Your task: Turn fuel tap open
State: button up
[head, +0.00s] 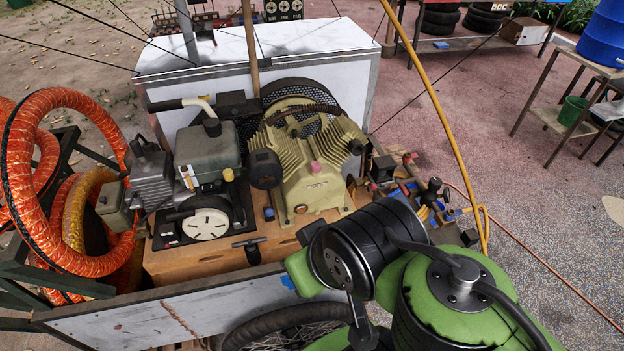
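The engine sits on the left of the cart, with a grey-green fuel tank (208,152) on top and a round pale recoil cover (206,223) low on its front. I cannot clearly make out the fuel tap; a small blue part (268,213) and a black T-shaped handle (250,246) show at the engine's lower right, but I cannot tell whether either is the tap. My green and black arm fills the lower right. No gripper fingers can be made out.
A ribbed olive compressor (308,160) stands right of the engine on a wooden base (200,262). Orange hose (70,250) coils at the left. Valves and fittings (420,200) sit at the right, beside an upright yellow hose (447,120). A white box (345,48) stands behind.

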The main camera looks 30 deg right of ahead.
aim_at(142, 234)
jog(key=k+l, duration=0.4)
jog(key=l, duration=0.25)
jog(key=i+l, duration=0.1)
jog(key=l, duration=0.4)
jog(key=i+l+z, duration=0.1)
jog(key=l, duration=0.45)
